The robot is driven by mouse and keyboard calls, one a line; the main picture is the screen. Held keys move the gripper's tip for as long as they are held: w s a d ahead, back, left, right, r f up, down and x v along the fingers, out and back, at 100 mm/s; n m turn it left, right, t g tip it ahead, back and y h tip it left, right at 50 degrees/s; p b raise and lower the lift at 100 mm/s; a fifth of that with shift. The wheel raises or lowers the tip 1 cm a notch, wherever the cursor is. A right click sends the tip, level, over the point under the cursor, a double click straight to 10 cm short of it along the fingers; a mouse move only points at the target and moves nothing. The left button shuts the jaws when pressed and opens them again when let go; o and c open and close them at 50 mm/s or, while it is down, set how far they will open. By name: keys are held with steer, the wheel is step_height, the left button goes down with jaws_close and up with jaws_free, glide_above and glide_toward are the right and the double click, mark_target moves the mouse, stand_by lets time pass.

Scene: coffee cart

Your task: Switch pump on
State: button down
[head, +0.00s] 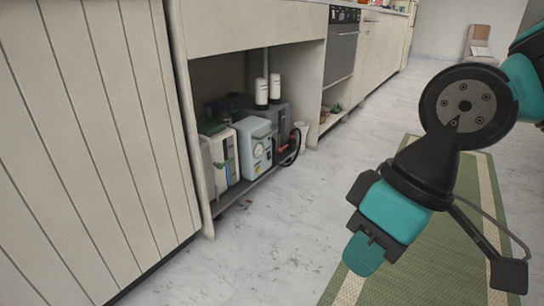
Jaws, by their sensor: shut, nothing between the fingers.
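Under the counter, an open bay holds several machines. A grey-blue box with a small round dial (256,140) stands near the middle of the bay and may be the pump. I cannot make out a switch on it at this size. My gripper (364,256) hangs in the right half of the head view, over the floor and the green mat. It is shut and empty, its teal tip pointing down. It is well apart from the bay and touches nothing that I can see.
A pale box with green parts (220,160) stands left of the dial box, and two white cylinders (268,90) stand behind. A black hose (294,146) curves at the right. The bay has side panels and a low shelf edge.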

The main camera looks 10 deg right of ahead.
step_height(320, 180, up, 14)
steer(key=p, duration=1.2)
steer(key=shift+p, duration=0.4)
steer(key=shift+r, duration=0.1)
